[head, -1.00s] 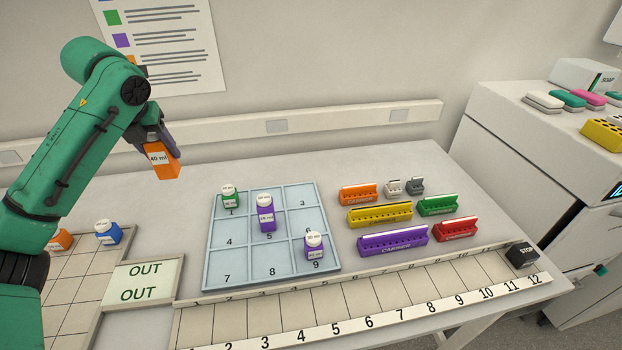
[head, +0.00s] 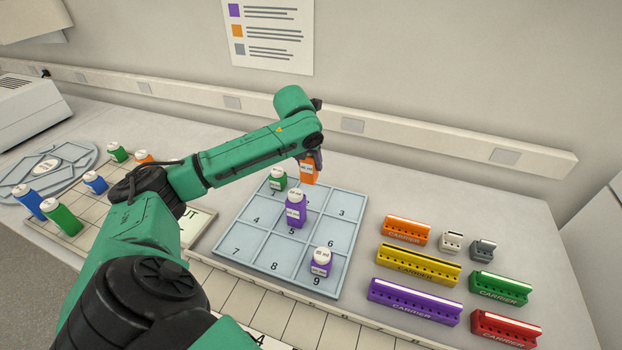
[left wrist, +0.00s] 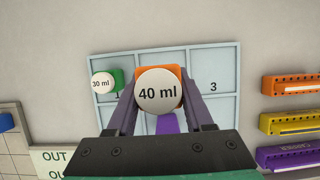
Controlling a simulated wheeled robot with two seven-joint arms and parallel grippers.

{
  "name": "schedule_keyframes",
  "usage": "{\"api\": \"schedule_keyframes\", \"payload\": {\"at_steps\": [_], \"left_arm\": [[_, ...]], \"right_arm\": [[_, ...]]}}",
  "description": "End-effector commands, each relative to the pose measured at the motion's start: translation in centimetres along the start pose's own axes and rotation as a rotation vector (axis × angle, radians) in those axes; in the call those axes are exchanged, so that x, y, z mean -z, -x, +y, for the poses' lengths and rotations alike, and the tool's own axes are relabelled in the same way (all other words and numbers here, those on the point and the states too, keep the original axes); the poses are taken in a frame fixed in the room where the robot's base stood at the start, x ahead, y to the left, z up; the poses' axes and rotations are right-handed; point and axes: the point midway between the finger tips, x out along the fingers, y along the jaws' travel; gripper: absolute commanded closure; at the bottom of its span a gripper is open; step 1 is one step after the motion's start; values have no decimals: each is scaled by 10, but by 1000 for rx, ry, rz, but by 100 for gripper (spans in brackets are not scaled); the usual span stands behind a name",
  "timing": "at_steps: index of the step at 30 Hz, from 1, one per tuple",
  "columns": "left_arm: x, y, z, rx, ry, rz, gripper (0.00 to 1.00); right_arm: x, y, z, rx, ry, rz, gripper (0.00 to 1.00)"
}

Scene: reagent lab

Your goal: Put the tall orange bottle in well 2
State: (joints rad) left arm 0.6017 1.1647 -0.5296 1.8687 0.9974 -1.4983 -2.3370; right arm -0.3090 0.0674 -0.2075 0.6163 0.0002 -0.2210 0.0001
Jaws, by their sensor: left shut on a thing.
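The tall orange bottle (head: 308,173) is upright with its white 40 ml cap (left wrist: 158,92) between the fingers in the left wrist view. My left gripper (head: 312,160) is shut on it, at the back of the numbered tray (head: 247,240). The bottle is over or in the back middle well, between the well with the green bottle and well 3. I cannot tell whether its base touches the tray floor. The number 2 is hidden. My right gripper is not in view.
A green bottle (head: 278,179) stands in well 1, a tall purple bottle (head: 296,209) in well 5 and a short purple bottle (head: 321,262) in well 9. Coloured carriers, including a yellow carrier (head: 418,264), lie to the right. Well 3 is empty.

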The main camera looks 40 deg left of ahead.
Motion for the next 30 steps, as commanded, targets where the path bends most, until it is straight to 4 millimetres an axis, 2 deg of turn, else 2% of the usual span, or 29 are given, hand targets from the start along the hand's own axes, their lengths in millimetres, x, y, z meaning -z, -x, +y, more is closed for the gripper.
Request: {"api": "schedule_keyframes", "payload": {"at_steps": [9,20,21,22,23,30], "left_arm": [[21,-51,0,0,1,1,100],[24,-58,0,0,1,-1,100],[24,-58,0,0,1,-1,33],[24,-58,0,1,1,-1,21],[24,-58,0,1,1,-1,18],[24,-58,0,1,1,-2,18]], "right_arm": [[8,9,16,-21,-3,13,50],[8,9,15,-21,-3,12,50],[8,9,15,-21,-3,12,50],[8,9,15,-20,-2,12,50],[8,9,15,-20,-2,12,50],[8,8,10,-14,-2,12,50]]}}
